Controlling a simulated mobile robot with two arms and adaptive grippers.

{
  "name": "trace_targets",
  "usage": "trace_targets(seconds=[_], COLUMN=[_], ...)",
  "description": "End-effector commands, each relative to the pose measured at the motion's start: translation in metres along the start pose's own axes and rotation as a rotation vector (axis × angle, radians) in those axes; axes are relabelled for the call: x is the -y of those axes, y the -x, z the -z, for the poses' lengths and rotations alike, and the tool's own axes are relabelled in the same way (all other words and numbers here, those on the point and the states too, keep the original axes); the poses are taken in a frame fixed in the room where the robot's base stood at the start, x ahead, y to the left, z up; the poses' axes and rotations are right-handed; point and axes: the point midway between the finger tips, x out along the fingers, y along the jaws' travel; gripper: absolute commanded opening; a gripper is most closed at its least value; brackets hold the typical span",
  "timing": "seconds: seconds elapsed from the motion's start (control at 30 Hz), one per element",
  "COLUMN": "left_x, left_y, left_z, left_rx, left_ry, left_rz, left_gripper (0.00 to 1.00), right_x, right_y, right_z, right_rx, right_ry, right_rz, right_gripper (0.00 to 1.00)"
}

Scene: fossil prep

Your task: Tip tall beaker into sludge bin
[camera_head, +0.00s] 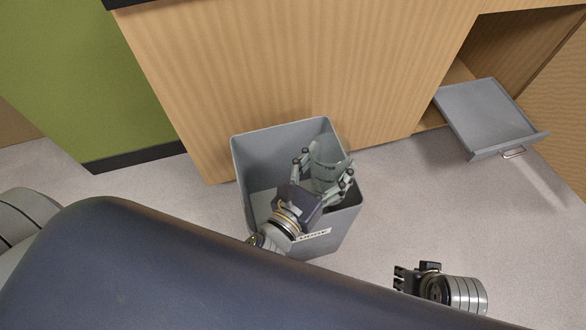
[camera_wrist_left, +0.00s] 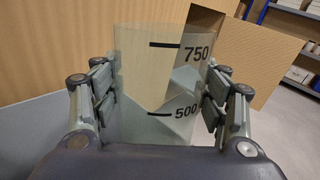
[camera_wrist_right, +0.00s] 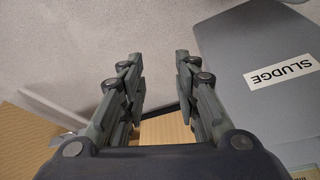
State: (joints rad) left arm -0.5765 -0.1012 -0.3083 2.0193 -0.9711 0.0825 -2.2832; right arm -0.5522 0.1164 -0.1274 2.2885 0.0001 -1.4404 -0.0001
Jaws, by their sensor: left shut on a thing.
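The tall beaker (camera_head: 329,172) is clear glass with dark marks. The left wrist view shows the 750 and 500 lines on the beaker (camera_wrist_left: 160,85). My left gripper (camera_head: 324,172) is shut on the beaker, with a finger on each side, over the opening of the sludge bin. The sludge bin (camera_head: 262,160) is a grey open box on the floor. Its SLUDGE label shows in the right wrist view on the bin wall (camera_wrist_right: 240,50). My right gripper (camera_head: 398,280) is beside the bin to the right; its fingers are apart and empty in the right wrist view (camera_wrist_right: 160,85).
A wooden cabinet (camera_head: 290,70) stands right behind the bin. A grey drawer (camera_head: 487,112) with a handle sticks out at the right. The floor (camera_head: 390,210) between bin and drawer is clear. Shelves (camera_wrist_left: 295,45) show far off in the left wrist view.

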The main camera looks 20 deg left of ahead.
Motion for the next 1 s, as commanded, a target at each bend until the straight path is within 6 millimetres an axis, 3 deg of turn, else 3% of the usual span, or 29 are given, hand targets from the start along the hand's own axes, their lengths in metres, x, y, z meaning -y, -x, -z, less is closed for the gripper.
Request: trace_targets(seconds=[0.2, 0.47, 1.0], left_x=[0.011, 0.012, 0.014], left_y=[0.001, 0.002, 0.002], left_z=[-0.003, -0.006, -0.021], left_rx=[0.02, 0.021, 0.021], left_ry=[-0.132, -0.141, -0.14], left_rz=[0.001, 0.001, 0.002], left_gripper=[0.03, 0.03, 0.03], right_x=[-0.001, -0.001, 0.001], right_y=[0.036, 0.039, -0.009], right_z=[0.001, 0.002, -0.001], right_rx=[-0.021, -0.02, 0.007], right_ry=[-0.002, -0.002, 0.001], right_rz=[-0.003, -0.003, 0.002], right_gripper=[0.29, 0.29, 0.29])
